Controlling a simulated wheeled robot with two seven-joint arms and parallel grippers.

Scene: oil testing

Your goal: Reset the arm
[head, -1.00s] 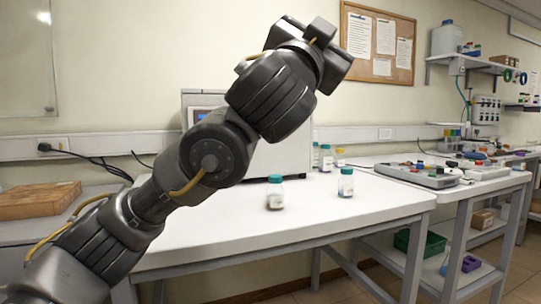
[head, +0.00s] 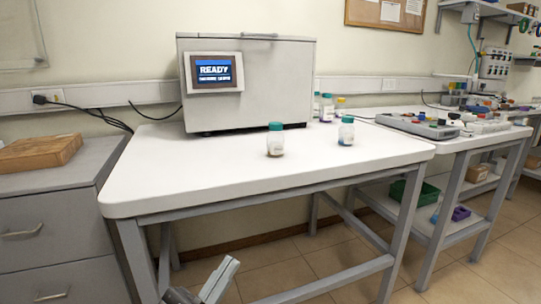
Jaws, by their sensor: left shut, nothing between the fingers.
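My left gripper (head: 228,266) shows at the bottom of the head view, low in front of the white table (head: 190,178) and below its top. Its fingers are shut with nothing held, and most of my left arm is out of the frame. My right gripper is not in view. Two small clear bottles with teal caps stand upright on the table, one near the middle (head: 275,141) and one to its right (head: 346,132). The gripper is well apart from both.
A white testing machine (head: 270,85) with a screen reading READY stands at the table's back. A few more bottles (head: 327,107) stand beside it. A grey cabinet (head: 50,205) with a wooden block (head: 40,152) is at left. A side bench (head: 500,137) holds equipment at right.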

